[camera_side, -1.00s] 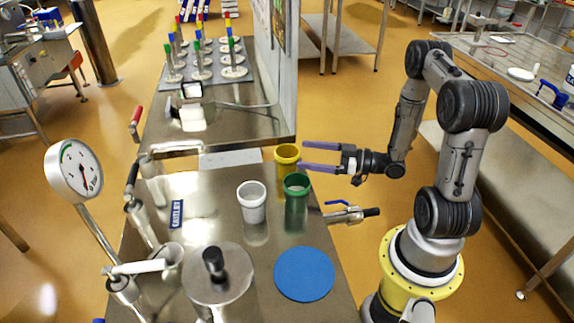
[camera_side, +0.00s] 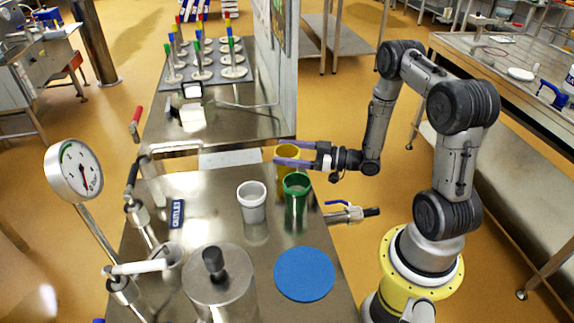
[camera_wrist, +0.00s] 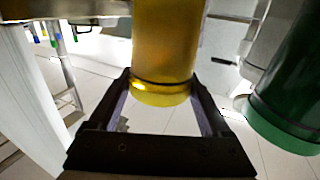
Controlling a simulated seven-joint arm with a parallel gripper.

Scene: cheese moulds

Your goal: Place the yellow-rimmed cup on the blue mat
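The yellow-rimmed cup (camera_side: 288,152) stands upright on the steel table, behind the green-rimmed cup (camera_side: 297,203). My gripper (camera_side: 283,154) is level with the yellow cup's upper part, its purple fingers reaching along either side and hiding part of it. In the wrist view the yellow cup (camera_wrist: 165,50) is between the two fingers (camera_wrist: 163,82), with gaps showing beside it, so the gripper looks open around it. The round blue mat (camera_side: 304,274) lies bare at the table's front right.
The green cup also shows close by at the right of the wrist view (camera_wrist: 300,95). A white cup (camera_side: 252,205) stands left of it. A lidded steel pot (camera_side: 218,285) is left of the mat. A blue-handled valve (camera_side: 345,214) sticks out at the table's right edge.

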